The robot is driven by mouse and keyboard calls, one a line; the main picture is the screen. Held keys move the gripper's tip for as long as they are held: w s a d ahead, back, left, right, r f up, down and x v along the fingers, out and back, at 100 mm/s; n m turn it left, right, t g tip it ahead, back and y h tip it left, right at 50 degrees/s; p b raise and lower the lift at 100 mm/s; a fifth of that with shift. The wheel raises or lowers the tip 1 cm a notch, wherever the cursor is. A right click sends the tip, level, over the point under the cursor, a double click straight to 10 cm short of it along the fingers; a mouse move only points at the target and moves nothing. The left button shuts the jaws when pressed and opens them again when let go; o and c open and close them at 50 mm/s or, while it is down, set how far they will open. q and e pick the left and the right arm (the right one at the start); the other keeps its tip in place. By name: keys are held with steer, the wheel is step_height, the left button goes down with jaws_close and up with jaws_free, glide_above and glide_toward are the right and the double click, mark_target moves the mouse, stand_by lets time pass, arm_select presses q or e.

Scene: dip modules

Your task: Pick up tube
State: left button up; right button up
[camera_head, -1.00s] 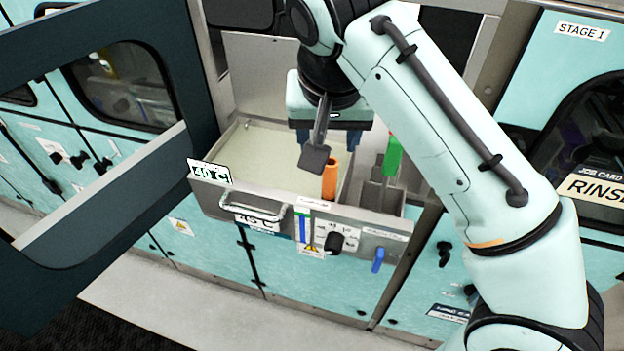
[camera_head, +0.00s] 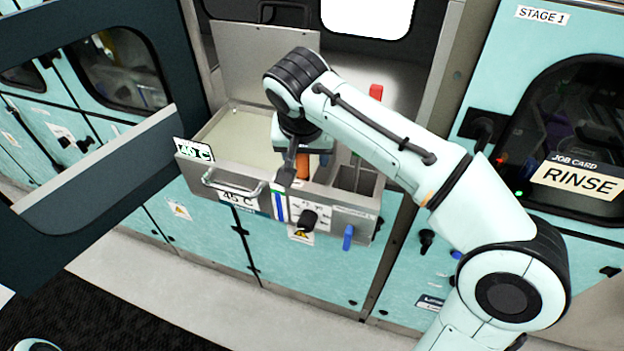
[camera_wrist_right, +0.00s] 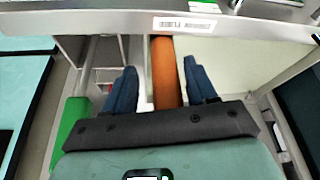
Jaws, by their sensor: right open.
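An orange tube (camera_wrist_right: 165,75) stands between the two blue fingers of my right gripper (camera_wrist_right: 160,66) in the right wrist view. The fingers are apart, with a gap showing on each side of the tube. In the head view the orange tube (camera_head: 303,166) is mostly hidden behind my right wrist, at the front of the open drawer's bath (camera_head: 235,140). A green tube (camera_wrist_right: 72,132) shows at the left of the right wrist view. My left gripper is not in view.
The drawer's front wall has a handle (camera_head: 232,187), a black knob (camera_head: 303,219) and a blue lever (camera_head: 348,237). A narrow side compartment (camera_head: 355,180) lies right of the bath. A red object (camera_head: 376,91) stands behind my right arm. A dark open door frames the left.

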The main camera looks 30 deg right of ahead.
steer(key=shift+w+f, duration=0.1)
steer(key=shift+f, duration=0.1)
steer(key=shift+w+a, duration=0.2)
steer(key=shift+a, duration=0.1)
jaws_close()
